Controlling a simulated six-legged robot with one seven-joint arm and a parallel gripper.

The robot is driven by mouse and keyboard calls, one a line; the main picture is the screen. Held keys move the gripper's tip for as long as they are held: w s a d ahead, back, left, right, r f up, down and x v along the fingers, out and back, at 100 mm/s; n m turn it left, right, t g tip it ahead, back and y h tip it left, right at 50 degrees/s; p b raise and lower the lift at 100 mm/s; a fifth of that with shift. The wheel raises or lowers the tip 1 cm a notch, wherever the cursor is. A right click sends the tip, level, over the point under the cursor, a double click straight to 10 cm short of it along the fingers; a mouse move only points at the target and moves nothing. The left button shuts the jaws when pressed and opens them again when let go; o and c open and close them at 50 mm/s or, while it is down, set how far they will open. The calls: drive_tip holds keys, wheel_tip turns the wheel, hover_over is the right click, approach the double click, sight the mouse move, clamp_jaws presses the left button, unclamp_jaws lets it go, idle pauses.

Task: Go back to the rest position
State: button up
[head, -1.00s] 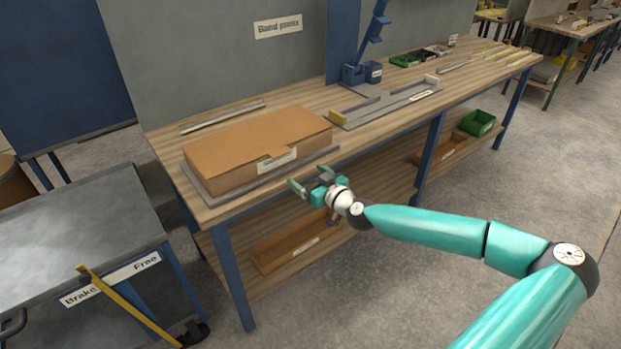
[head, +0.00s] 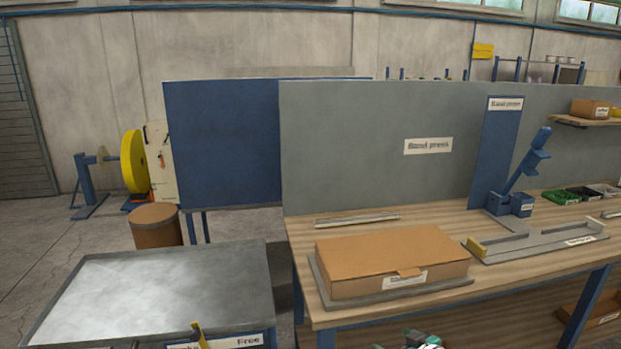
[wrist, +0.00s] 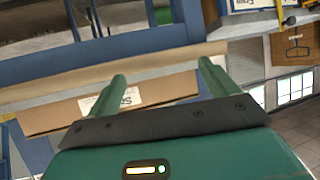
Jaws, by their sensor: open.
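My gripper (wrist: 162,76) shows in the wrist view with its two green fingers apart and nothing between them. In the head view only a small green part of it (head: 422,340) shows at the bottom edge, in front of the bench; the rest of my arm is out of frame.
A closed cardboard box (head: 385,258) lies on a grey plate on the wooden bench (head: 440,222). A blue hand press (head: 510,203) and grey fixture (head: 535,243) stand to its right. A metal cart (head: 150,290) stands at left, with a brown barrel (head: 156,228) behind it.

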drive_tip(key=s+a+f+n+g+h, duration=0.2)
drive_tip(key=s+a+f+g+h, duration=0.15)
drive_tip(key=s+g, duration=0.4)
drive_tip(key=s+a+r+m+t+h, duration=0.1)
drive_tip(key=s+a+r+m, duration=0.1)
drive_tip(key=s+r, duration=0.8)
drive_tip(key=s+a+r+m+t+h, duration=0.1)
drive_tip(key=s+r+m, duration=0.4)
drive_tip(key=s+r, duration=0.6)
wheel_tip(320, 180, up, 6)
drive_tip(key=shift+a+f, duration=0.1)
drive_tip(key=shift+a, duration=0.3)
